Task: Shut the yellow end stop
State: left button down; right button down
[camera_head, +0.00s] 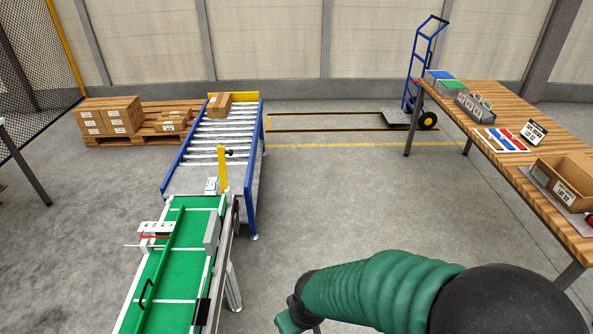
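A yellow upright bar (222,168) with a black knob (230,152) stands where the green belt conveyor (188,262) meets the roller conveyor (222,135); it looks like the end stop. It points upward beside the right part of the junction. My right arm comes in from the right, and its hand end (290,318) is at the bottom edge, well short of the yellow bar and to its right. Its fingers are mostly cut off, so I cannot tell if they are open. My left gripper is not in view.
A carton (219,104) sits at the far end of the rollers, near a yellow crossbar (246,97). A small white box (211,185) lies near the junction. A wooden table (515,120) stands at right, and a hand truck (425,75) behind it. The middle floor is clear.

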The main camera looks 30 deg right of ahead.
aim_at(221, 151)
jog(key=k+z, duration=0.15)
jog(key=z, duration=0.35)
jog(key=i+l, duration=0.15)
jog(key=i, duration=0.45)
jog(key=i+l, duration=0.15)
jog(key=i, duration=0.4)
jog(key=i+l+u, duration=0.1)
jog(key=i, duration=0.5)
jog(key=i+l, duration=0.2)
jog(key=i, duration=0.35)
